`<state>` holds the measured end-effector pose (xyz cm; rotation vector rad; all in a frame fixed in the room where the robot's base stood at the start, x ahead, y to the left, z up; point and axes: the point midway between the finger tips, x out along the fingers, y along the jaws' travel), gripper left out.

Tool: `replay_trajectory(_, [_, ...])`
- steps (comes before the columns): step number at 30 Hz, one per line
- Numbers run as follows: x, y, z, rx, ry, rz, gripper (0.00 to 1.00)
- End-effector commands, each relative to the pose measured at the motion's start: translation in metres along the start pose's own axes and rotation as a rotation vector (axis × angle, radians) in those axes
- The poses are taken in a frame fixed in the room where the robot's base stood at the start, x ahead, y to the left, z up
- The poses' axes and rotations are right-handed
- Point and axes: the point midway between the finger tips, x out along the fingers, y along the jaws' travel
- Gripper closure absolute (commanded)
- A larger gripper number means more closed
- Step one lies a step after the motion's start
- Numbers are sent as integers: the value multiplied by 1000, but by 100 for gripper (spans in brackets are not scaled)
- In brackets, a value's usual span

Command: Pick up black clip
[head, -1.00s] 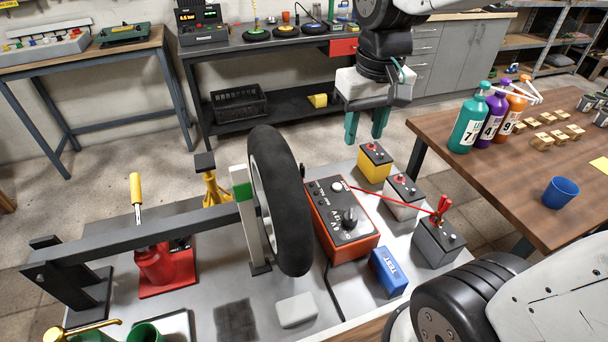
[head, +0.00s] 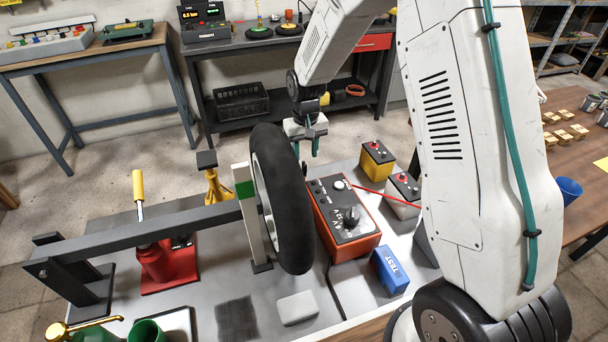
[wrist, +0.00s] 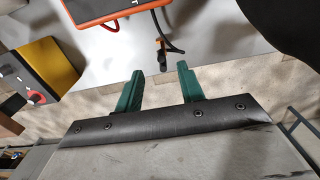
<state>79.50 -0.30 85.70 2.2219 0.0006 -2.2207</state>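The black clip (wrist: 162,58) shows in the wrist view on the bench near its edge, with a bit of orange at its top and a black cable running from it toward the orange-red charger box (wrist: 90,8). My gripper (wrist: 160,74) has its two green fingers apart and empty. The clip is ahead of the gap between the fingertips, and I see no contact. In the head view my gripper (head: 314,145) points down near the far edge of the bench, behind the charger box (head: 342,218). The tire partly hides that area, and the clip is hard to make out there.
The upright tire (head: 279,198) stands left of the charger. A yellow battery (head: 377,160) and a white battery (head: 403,193) stand to its right, with a blue TEST box (head: 389,270) in front. A red clip lead runs rightward from the charger.

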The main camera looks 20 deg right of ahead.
Motion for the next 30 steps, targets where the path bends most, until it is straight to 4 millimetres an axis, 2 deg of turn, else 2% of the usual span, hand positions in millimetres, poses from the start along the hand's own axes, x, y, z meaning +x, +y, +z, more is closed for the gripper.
replay_trajectory(8, [27, -1, -2, 0, -3, 0, 61])
replay_trajectory(15, [61, -2, -4, 0, -2, 1, 61])
replay_trajectory(22, [63, -2, -4, 1, 0, 1, 61])
replay_trajectory(23, [63, -2, -4, 1, 0, 1, 67])
replay_trajectory(26, [63, -2, -4, 1, 0, 1, 95])
replay_trajectory(27, [63, -2, -4, 1, 0, 1, 100])
replay_trajectory(30, [63, -2, -4, 1, 0, 1, 100])
